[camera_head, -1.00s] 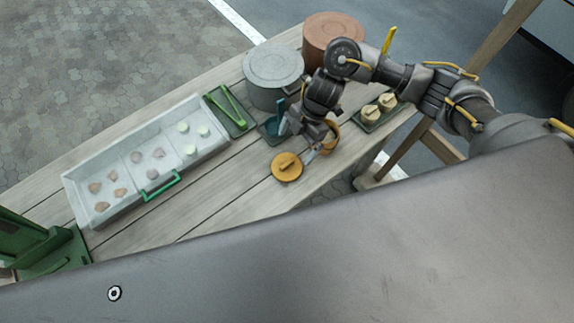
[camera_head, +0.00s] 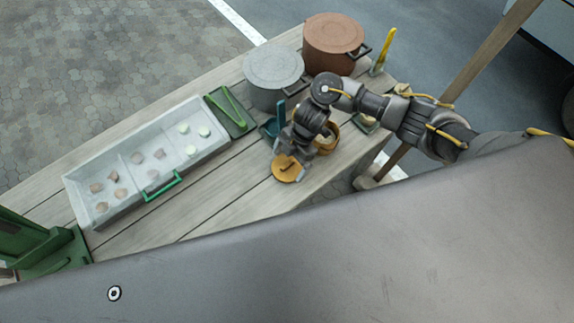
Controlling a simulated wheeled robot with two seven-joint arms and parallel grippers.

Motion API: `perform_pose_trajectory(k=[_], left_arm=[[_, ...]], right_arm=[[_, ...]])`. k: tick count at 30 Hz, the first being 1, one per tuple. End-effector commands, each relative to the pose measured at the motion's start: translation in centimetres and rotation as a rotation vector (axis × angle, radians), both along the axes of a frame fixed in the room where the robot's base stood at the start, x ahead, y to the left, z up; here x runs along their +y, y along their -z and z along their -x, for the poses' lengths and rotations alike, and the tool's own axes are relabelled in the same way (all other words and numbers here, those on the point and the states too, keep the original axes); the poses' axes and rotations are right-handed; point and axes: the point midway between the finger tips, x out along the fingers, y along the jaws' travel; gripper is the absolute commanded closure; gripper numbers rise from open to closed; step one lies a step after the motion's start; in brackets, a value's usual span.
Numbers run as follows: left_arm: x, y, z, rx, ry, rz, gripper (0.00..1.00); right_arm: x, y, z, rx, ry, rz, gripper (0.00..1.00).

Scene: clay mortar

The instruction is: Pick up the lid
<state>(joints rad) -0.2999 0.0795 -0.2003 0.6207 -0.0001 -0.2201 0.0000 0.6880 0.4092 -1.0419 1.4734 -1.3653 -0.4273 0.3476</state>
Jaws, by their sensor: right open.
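The round orange-yellow lid (camera_head: 284,174) lies on the wooden table near its front edge. My right gripper (camera_head: 289,160) is above the lid, over its upper part, with its jaws open. It partly hides the lid and its knob. I cannot tell whether the fingers touch the knob. An orange pot (camera_head: 330,143) stands just right of the gripper, partly hidden by my right arm. My left gripper does not show.
A grey pot (camera_head: 273,72) and a brown pot (camera_head: 333,40) stand behind. A blue container (camera_head: 270,130) is close left of the gripper. A clear-sided tray (camera_head: 110,205) with several pieces lies left, beside green tongs (camera_head: 232,105). Bare table lies left of the lid.

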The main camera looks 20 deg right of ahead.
Motion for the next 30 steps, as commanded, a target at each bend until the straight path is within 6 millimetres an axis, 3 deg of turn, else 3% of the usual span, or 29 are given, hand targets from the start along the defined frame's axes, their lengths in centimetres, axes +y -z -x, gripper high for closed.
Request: perform_pose_trajectory(k=[5, 13, 20, 30], left_arm=[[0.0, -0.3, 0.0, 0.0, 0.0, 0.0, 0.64], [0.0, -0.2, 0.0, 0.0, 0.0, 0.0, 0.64], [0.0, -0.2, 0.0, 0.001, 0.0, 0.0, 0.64], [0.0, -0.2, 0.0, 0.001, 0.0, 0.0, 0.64]], right_arm=[[0.7, 1.8, 0.3, 0.0, 0.001, 0.001, 0.0], [0.8, 2.0, 0.3, -0.002, 0.0, 0.0, 0.0], [0.8, 2.0, 0.3, -0.002, 0.0, 0.0, 0.3], [0.8, 1.9, 0.3, -0.002, 0.0, -0.001, 0.32]])
